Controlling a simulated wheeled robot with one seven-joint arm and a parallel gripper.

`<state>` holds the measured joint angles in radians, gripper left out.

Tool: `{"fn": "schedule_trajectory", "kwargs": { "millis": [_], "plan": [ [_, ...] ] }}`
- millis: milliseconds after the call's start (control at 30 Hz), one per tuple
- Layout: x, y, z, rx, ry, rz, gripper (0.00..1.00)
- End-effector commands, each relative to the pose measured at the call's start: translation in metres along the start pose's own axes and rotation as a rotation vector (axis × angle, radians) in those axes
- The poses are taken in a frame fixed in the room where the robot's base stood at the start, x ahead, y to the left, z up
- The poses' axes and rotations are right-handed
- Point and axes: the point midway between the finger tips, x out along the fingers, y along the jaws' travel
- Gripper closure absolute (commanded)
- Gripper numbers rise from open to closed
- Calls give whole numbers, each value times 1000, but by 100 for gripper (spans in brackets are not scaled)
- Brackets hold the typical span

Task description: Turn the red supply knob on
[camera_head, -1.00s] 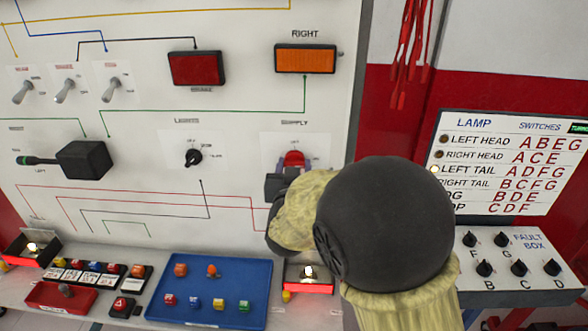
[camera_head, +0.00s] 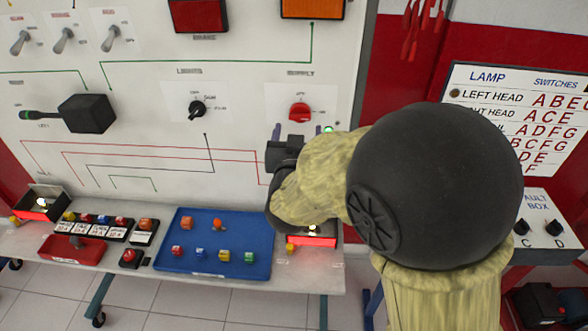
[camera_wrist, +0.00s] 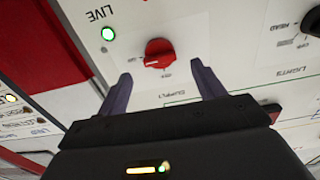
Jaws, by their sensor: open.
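The red supply knob (camera_head: 299,113) sits on the white panel under the SUPPLY label. It also shows in the wrist view (camera_wrist: 158,52), where its white mark lies on its left side, toward what looks like the ON label. The green LIVE lamp (camera_wrist: 108,34) beside it is lit; its glow also shows in the head view (camera_head: 328,128). My gripper (camera_wrist: 161,73) is open and empty. Its fingertips are spread wide, back from the knob and not touching it. In the head view my gripper (camera_head: 302,133) is just below the knob, with my wrist hiding part of the panel.
A black lights knob (camera_head: 197,108) is left of the supply knob. A bench below holds a blue tray (camera_head: 185,262) with small coloured parts and a lit red box (camera_head: 312,240). A lamp chart (camera_head: 525,110) and a fault box (camera_head: 540,225) stand at the right.

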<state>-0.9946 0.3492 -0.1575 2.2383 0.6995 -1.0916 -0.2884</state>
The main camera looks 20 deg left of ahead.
Motion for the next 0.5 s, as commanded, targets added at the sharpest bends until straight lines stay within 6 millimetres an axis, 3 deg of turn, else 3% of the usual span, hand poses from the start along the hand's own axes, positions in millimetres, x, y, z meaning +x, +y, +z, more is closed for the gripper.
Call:
{"fn": "schedule_trajectory", "kwargs": {
  "millis": [500],
  "plan": [
    [-102, 0, 1, 1, 0, -2, 32]
  ]
}}
